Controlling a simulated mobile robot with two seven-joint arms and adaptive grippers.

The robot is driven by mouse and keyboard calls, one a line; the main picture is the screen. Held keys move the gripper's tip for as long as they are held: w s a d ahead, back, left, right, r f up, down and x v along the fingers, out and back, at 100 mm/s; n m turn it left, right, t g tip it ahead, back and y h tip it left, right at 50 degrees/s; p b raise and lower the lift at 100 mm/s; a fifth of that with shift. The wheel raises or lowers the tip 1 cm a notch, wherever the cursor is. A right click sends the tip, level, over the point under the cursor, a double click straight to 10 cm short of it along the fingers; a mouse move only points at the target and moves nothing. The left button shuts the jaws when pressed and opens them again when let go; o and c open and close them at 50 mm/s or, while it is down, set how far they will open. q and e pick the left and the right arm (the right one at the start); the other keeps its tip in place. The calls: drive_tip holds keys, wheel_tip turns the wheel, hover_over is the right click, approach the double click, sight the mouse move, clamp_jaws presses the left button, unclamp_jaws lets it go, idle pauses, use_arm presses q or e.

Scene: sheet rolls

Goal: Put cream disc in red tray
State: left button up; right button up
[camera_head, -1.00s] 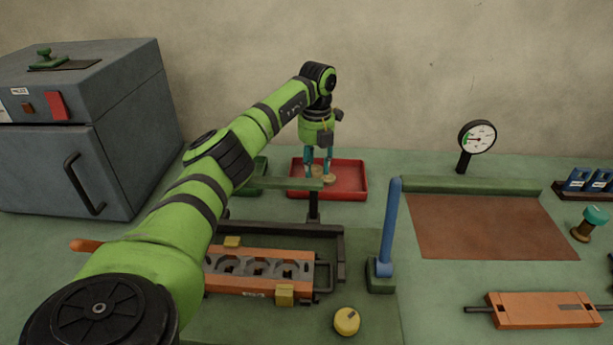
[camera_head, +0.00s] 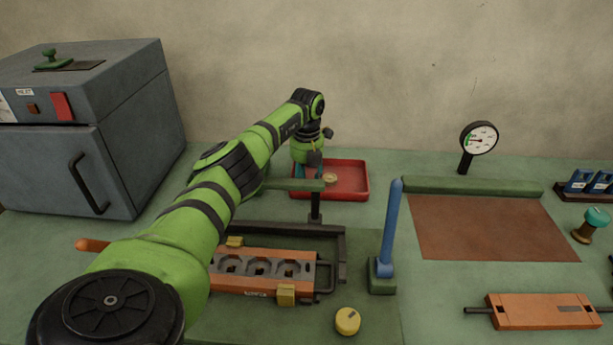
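The cream disc (camera_head: 330,180) lies on the floor of the red tray (camera_head: 352,178), left of its middle. My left gripper (camera_head: 305,173) is at the tray's left end, to the left of the disc and apart from it. Its teal fingers look parted, with no disc seen between them. Their tips are partly hidden by a green bar in front. My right gripper is out of view.
A green bar on a dark post (camera_head: 315,205) stands in front of the tray. A blue post (camera_head: 389,230) rises to the right. An orange mould (camera_head: 262,270) and a yellow knob (camera_head: 347,321) lie nearer. A grey oven (camera_head: 90,130) stands left, a gauge (camera_head: 478,138) right.

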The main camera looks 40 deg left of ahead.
use_arm(q)
drive_tip(key=o, duration=0.7)
drive_tip(key=shift+f, duration=0.1)
wheel_tip(320, 180, up, 12)
drive_tip(key=shift+r, duration=0.25)
